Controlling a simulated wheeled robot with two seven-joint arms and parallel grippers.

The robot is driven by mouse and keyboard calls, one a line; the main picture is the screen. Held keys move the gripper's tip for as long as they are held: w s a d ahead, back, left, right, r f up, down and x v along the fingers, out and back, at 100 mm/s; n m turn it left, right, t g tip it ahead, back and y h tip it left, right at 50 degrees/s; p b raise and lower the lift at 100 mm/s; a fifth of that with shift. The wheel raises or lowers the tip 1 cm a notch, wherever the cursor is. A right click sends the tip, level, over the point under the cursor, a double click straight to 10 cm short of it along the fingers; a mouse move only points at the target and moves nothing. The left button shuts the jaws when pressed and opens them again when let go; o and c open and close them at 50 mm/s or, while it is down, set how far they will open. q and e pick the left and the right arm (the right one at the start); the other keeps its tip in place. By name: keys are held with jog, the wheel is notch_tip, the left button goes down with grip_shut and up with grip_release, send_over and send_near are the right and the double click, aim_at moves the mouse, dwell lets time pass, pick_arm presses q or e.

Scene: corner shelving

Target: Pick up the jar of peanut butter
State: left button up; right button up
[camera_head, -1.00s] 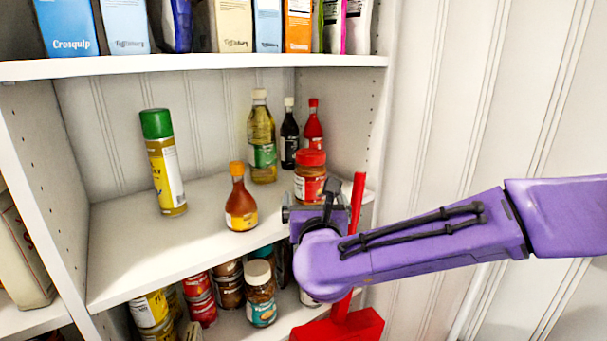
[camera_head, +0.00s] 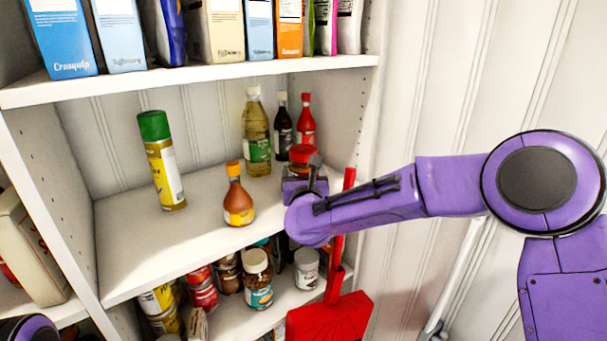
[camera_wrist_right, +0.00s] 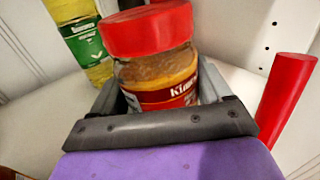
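The peanut butter jar (camera_head: 301,161), with a red lid, stands upright toward the right end of the middle shelf. My right gripper (camera_head: 305,182) is in front of it and hides its lower part. In the right wrist view the jar (camera_wrist_right: 160,75) sits between the two fingers of my right gripper (camera_wrist_right: 165,100), one on each side. The fingers look open around it; contact is not clear. My left gripper is not in view; a purple part of my own body shows at the lower left of the head view.
An orange-capped sauce bottle (camera_head: 238,200) stands left of my right gripper. An oil bottle (camera_head: 256,140), a dark bottle (camera_head: 283,130) and a red bottle (camera_head: 305,125) stand behind. A spray can (camera_head: 163,165) is farther left. A red-handled tool (camera_head: 330,318) stands before the shelf.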

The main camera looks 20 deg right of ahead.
jog(key=shift+w, duration=0.1)
jog(key=c, duration=0.9)
jog(key=shift+r, duration=0.15)
